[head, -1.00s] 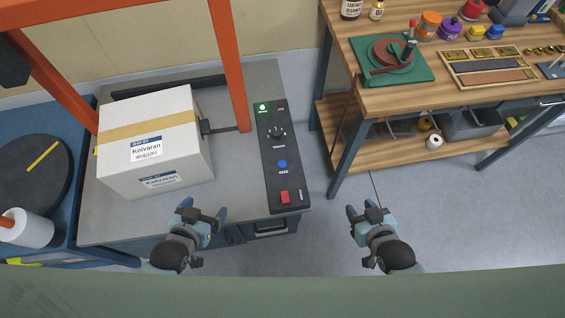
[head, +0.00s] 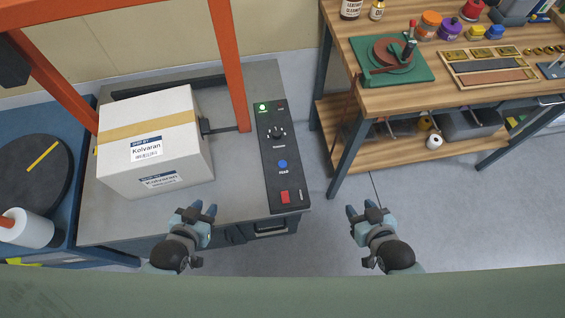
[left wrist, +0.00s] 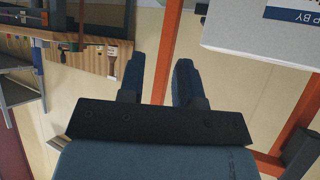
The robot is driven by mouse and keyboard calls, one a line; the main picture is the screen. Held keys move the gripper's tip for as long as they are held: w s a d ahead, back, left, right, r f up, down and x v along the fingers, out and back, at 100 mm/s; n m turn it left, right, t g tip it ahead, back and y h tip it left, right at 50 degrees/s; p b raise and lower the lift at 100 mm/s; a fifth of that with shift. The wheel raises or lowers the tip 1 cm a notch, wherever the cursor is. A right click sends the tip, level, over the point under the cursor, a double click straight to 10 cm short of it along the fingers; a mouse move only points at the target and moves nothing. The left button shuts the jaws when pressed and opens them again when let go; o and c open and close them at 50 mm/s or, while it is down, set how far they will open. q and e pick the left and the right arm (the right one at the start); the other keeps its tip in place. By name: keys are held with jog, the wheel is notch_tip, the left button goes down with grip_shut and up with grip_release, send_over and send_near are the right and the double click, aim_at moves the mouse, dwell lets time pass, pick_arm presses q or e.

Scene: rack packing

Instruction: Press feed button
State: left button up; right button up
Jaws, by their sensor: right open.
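The blue feed button (head: 283,164) sits on the black control panel (head: 271,150) at the right edge of the grey machine table. A red button (head: 285,197) lies below it and a dark knob (head: 277,133) above it. My left gripper (head: 204,209) is at the table's front edge, left of the panel and well apart from the button. Its fingers are part-way together with a gap and nothing between them; the gap also shows in the left wrist view (left wrist: 158,80). My right gripper (head: 363,210) is open and empty over the floor, right of the panel.
A taped white carton (head: 155,145) stands on the machine table (head: 240,195) under an orange frame (head: 229,65). A wooden workbench (head: 400,97) with tools and jars is at the right. Bare floor (head: 440,205) lies between the right gripper and the bench.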

pick_arm(q)
grip_shut()
dwell(1.3)
